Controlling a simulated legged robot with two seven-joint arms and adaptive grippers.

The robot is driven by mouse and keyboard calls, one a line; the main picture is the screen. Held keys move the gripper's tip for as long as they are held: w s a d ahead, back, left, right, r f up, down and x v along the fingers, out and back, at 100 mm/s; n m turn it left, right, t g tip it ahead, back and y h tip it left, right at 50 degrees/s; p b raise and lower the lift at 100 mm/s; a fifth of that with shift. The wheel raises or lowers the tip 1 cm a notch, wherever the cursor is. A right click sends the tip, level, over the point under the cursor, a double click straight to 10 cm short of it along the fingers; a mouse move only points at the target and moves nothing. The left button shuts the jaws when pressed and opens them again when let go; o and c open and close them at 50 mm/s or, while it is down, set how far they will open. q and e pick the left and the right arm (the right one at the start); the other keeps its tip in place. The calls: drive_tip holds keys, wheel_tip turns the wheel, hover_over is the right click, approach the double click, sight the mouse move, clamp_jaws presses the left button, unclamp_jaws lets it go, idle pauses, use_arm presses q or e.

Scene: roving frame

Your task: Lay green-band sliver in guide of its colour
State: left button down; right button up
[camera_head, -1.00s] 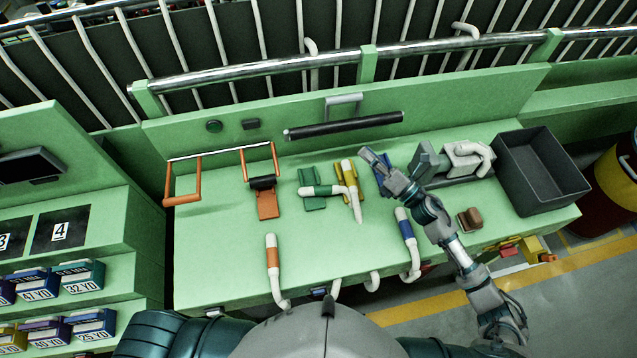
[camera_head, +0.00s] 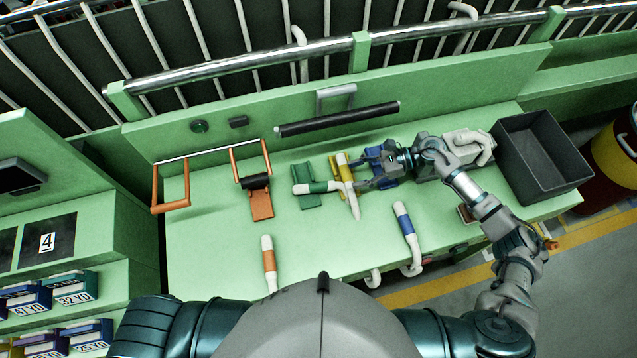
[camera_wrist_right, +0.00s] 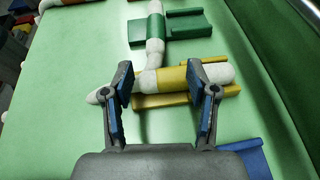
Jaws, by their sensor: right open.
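The green-band sliver (camera_head: 318,187), a white roll with a green band, lies crosswise over the green guide (camera_head: 305,172), not along it. Its right end meets the yellow-band sliver (camera_head: 347,172), which lies along the yellow guide (camera_head: 337,166). In the right wrist view the green-band sliver (camera_wrist_right: 155,27) runs across the green guide (camera_wrist_right: 190,27), its tail touching the yellow-band sliver (camera_wrist_right: 170,80). My right gripper (camera_head: 362,170) is open and empty above the yellow-band sliver, which shows between its fingers (camera_wrist_right: 160,70). My left gripper is out of view.
The blue guide (camera_head: 384,170) is partly hidden by my right arm. A blue-band sliver (camera_head: 405,222) and an orange-band sliver (camera_head: 268,260) lie near the bench's front edge. An orange guide (camera_head: 262,206) stands left. A dark bin (camera_head: 508,165) is at right. The front middle is clear.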

sight(329, 183)
drive_tip(key=x, duration=0.4)
drive_tip(key=shift+w+a+r+p, duration=0.1)
drive_tip(key=shift+a+r+p, duration=0.1)
drive_tip(key=shift+r+p, duration=0.15)
drive_tip(key=p+x, duration=0.1)
drive_tip(key=x, duration=0.1)
drive_tip(key=p+x, duration=0.1)
drive_tip(key=x, duration=0.1)
drive_tip(key=shift+s+d+r, duration=0.1)
drive_tip(key=shift+s, duration=0.3)
drive_tip(key=shift+s+f+p, duration=0.1)
drive_tip(key=shift+f+p, duration=0.25)
drive_tip(key=shift+f, duration=0.15)
drive_tip(key=shift+c, duration=0.7)
drive_tip(key=shift+a, duration=0.25)
drive_tip(key=c, duration=0.8)
drive_tip(key=shift+a, duration=0.1)
clamp_jaws()
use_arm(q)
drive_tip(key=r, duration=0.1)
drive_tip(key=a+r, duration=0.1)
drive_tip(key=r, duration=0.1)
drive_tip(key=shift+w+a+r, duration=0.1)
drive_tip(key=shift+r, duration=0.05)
use_arm(e)
drive_tip(key=shift+a, duration=0.2)
